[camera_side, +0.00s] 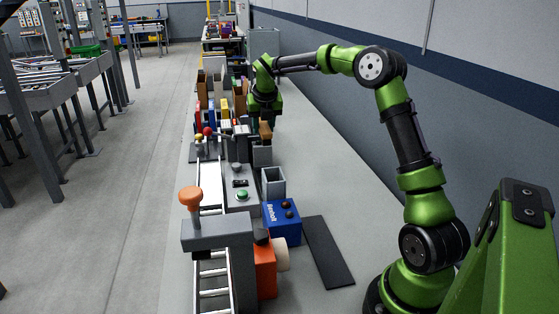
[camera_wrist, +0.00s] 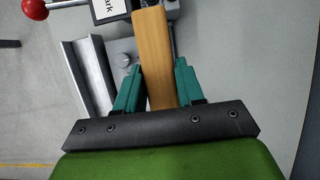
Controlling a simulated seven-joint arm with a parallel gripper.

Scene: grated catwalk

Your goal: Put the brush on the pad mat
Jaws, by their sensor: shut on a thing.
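The brush (camera_wrist: 153,50) shows in the wrist view as a long, light-brown wooden piece. My gripper (camera_wrist: 158,76) has its teal fingers on either side of it and is shut on it. In the side view the brush (camera_side: 265,131) is a small brown piece under my gripper (camera_side: 264,118), above a grey block; I cannot tell whether it touches that block. The pad mat (camera_side: 328,252) is a dark, flat rectangle lying on the grey surface at the front right, bare and well away from my gripper.
A blue box (camera_side: 282,222), an open grey bin (camera_side: 273,184) and an orange block (camera_side: 265,268) stand left of the mat. A grey post with an orange knob (camera_side: 190,196) is nearby. A red ball knob (camera_wrist: 35,8) is near my gripper. The floor right of the bin looks clear.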

